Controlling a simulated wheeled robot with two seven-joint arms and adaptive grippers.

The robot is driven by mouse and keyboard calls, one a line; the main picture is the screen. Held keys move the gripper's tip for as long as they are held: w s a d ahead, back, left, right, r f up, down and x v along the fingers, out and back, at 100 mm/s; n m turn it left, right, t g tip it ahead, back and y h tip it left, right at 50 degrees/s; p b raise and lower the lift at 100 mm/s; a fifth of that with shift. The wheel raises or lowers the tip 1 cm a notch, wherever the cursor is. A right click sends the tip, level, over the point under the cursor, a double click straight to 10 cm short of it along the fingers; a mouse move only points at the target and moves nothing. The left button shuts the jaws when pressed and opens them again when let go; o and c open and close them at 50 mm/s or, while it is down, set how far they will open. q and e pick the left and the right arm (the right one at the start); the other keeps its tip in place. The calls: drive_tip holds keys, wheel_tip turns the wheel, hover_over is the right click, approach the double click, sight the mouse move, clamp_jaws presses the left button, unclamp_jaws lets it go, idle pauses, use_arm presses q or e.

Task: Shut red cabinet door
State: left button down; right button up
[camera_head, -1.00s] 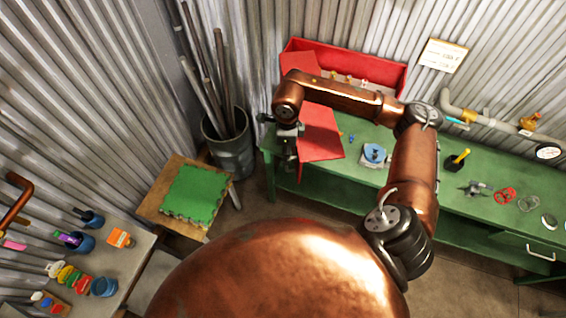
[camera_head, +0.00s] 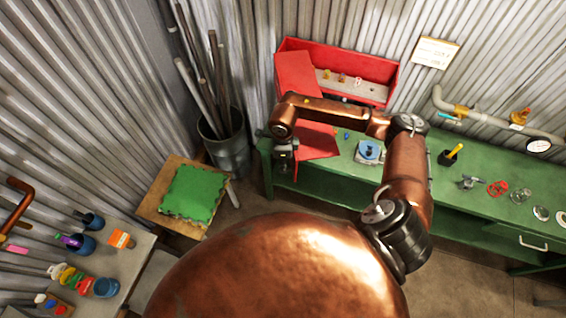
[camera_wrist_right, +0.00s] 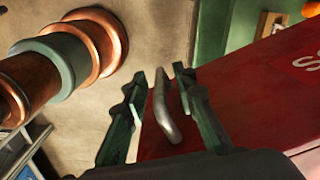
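The red cabinet (camera_head: 348,60) stands at the back of the green bench, open at the front. Its red door (camera_head: 297,72) stands swung out from the left side toward me; my right arm crosses in front of its middle. The door also fills the right of the right wrist view (camera_wrist_right: 255,105), with white lettering at its edge. My right gripper (camera_head: 285,160) is at the door's near end. In the right wrist view, its fingers (camera_wrist_right: 163,108) are spread on either side of the metal door handle (camera_wrist_right: 167,112), with visible gaps. My left gripper is not in view.
The green bench (camera_head: 400,190) carries a blue part (camera_head: 369,152), a black cup with a yellow handle (camera_head: 450,155) and several valve wheels. A bin of pipes (camera_head: 228,155) and a stool with a green mat (camera_head: 190,193) stand to the left.

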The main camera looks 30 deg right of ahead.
clamp_jaws()
drive_tip(key=shift+d, duration=0.15)
idle(0.4)
